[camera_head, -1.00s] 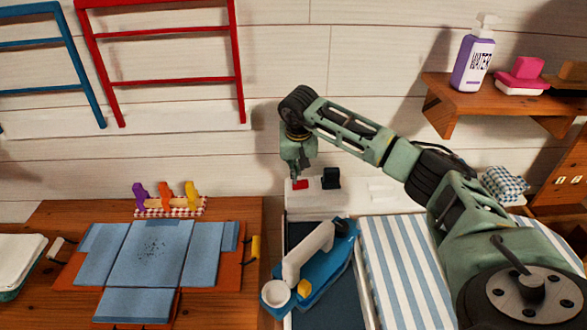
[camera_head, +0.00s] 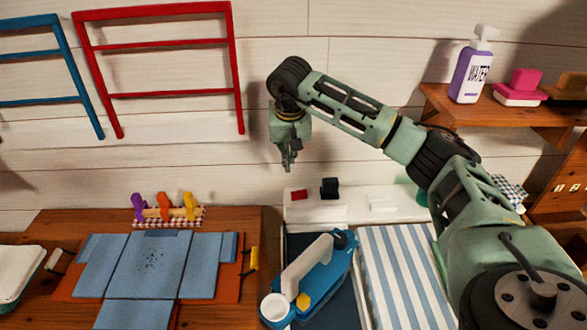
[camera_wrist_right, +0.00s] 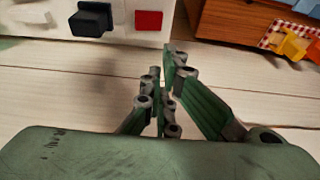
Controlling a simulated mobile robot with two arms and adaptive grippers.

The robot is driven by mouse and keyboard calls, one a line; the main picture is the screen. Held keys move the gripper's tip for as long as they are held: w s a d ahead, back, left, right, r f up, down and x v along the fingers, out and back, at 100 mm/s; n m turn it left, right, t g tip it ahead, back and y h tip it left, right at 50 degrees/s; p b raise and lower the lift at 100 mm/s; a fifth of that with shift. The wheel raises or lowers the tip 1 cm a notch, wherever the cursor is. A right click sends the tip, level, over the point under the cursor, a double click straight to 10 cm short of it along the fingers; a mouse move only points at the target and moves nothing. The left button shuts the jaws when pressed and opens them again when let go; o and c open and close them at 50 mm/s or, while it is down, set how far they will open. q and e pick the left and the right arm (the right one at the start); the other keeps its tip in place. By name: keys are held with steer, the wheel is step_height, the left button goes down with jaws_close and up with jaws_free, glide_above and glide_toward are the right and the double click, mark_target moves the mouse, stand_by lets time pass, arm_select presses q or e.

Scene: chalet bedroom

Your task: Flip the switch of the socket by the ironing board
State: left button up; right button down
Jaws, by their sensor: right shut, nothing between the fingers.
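The socket (camera_head: 350,207) is a white strip at the back edge of the ironing board (camera_head: 400,275), which has a blue and white striped cover. A red switch (camera_head: 299,195) sits at its left end, with a black plug (camera_head: 330,187) beside it. The switch also shows in the right wrist view (camera_wrist_right: 148,20), near the top. My right gripper (camera_head: 289,160) is shut and empty, pointing down above the switch and apart from it. In the right wrist view its fingertips (camera_wrist_right: 165,70) are together. My left gripper is out of view.
A blue and white iron (camera_head: 318,272) stands at the board's left end. A wooden table (camera_head: 45,220) with a blue folding board (camera_head: 148,255) and colourful pegs (camera_head: 165,205) is on the left.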

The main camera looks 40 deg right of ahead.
steer(key=v, duration=0.2)
steer(key=a+v, duration=0.1)
steer(key=v, duration=0.1)
steer(key=shift+w+b, duration=0.15)
steer(key=shift+b, duration=0.15)
steer(key=shift+r, duration=0.1)
